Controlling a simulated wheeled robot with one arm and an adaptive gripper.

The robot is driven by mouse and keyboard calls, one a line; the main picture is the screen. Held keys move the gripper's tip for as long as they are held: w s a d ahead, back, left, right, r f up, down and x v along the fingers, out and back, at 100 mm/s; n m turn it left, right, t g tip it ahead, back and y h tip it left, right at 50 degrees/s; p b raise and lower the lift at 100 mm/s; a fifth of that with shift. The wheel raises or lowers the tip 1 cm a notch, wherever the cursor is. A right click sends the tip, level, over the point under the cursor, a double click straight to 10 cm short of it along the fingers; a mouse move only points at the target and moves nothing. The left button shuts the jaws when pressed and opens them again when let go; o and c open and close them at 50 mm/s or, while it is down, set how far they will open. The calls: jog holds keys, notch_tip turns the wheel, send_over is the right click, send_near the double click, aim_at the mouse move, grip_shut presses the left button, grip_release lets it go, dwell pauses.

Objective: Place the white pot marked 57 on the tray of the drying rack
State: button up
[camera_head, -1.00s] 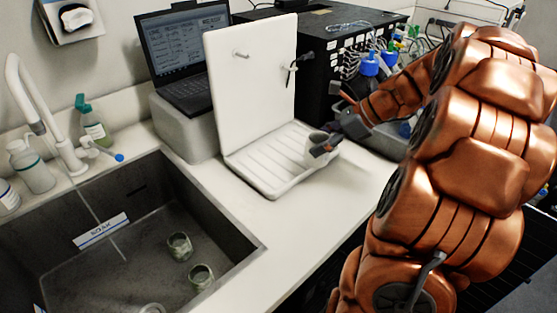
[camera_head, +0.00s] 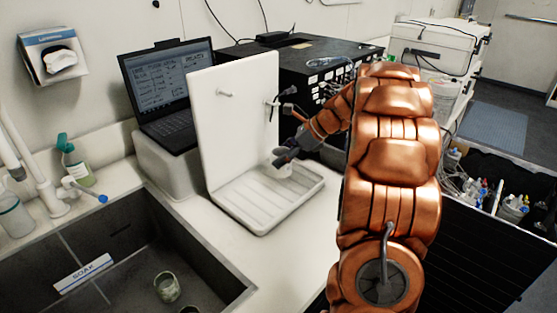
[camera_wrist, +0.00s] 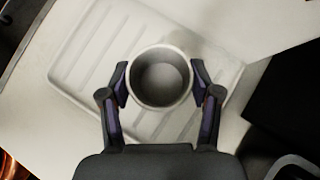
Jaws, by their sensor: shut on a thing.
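The white pot (camera_wrist: 161,66) is held between the two fingers of my gripper (camera_wrist: 161,88) in the wrist view, its open mouth facing the camera and its inside empty. In the head view the pot (camera_head: 280,167) is small and partly hidden by my gripper (camera_head: 283,158). The drying rack has an upright white back panel (camera_head: 235,125) and a ribbed white tray (camera_head: 258,208). The pot is over the tray, near the panel side. I cannot tell whether its base touches the tray. No mark 57 can be read.
A peg (camera_head: 226,93) sticks out of the panel. A laptop (camera_head: 172,95) stands behind the rack, and a black instrument box (camera_head: 315,75) with cables is close behind my gripper. The sink (camera_head: 120,255), labelled SOAK, holds glassy jars (camera_head: 167,287). Bare counter lies in front of the tray.

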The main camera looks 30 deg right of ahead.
jog(key=shift+w+f, duration=0.1)
jog(key=shift+w, duration=1)
jog(key=shift+f+p, duration=0.5)
jog(key=shift+f, duration=1.25)
jog(key=shift+f, duration=0.1)
jog(key=o, duration=1.3)
jog(key=shift+s+d+r, duration=0.2)
jog(key=shift+r, duration=0.1)
jog(key=b+v, duration=0.1)
jog(key=v, duration=1)
jog(key=shift+s+r+b, duration=0.1)
jog(key=shift+r+b, duration=0.1)
jog(key=shift+b, duration=0.2)
